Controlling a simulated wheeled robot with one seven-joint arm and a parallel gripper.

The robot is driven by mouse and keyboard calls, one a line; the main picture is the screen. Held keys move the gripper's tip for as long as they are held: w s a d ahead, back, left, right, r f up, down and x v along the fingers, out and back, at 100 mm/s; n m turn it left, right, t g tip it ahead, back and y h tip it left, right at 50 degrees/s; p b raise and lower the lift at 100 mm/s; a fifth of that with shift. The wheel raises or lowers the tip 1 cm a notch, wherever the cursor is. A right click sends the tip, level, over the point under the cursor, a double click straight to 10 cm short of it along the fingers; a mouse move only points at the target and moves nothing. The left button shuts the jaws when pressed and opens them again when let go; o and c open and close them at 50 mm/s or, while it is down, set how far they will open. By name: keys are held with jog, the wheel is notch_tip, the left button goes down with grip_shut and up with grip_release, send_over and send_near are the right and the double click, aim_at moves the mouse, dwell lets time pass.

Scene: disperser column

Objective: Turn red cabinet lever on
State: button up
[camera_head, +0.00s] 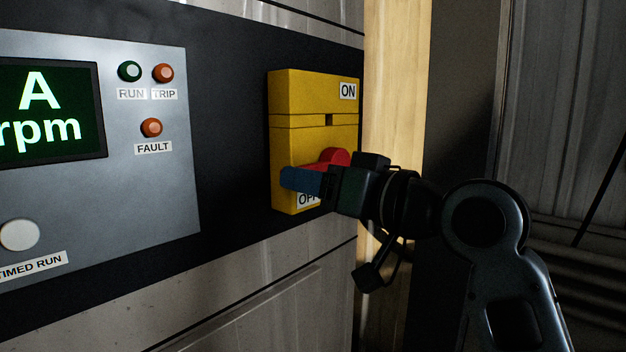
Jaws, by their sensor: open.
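The red lever (333,157) sits on a yellow switch box (292,95) on the cabinet front. Its visible red part is at the lower half of the box, near the partly covered OFF label (306,199). The ON label (348,91) is at the top right of the box. My gripper (300,179) comes in from the right, with a blue finger in front of the box's lower part, just below and left of the visible red part. The gripper is open. It hides part of the lever, and I cannot tell whether it touches it.
A grey control panel (100,205) with a green-lit display (45,115), a green RUN lamp (129,71), red TRIP and FAULT lamps and a white TIMED RUN button (19,235) lies left of the box. A wooden post (395,75) stands behind the cabinet's right edge.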

jog(key=shift+c, duration=0.3)
grip_shut()
dwell(0.4)
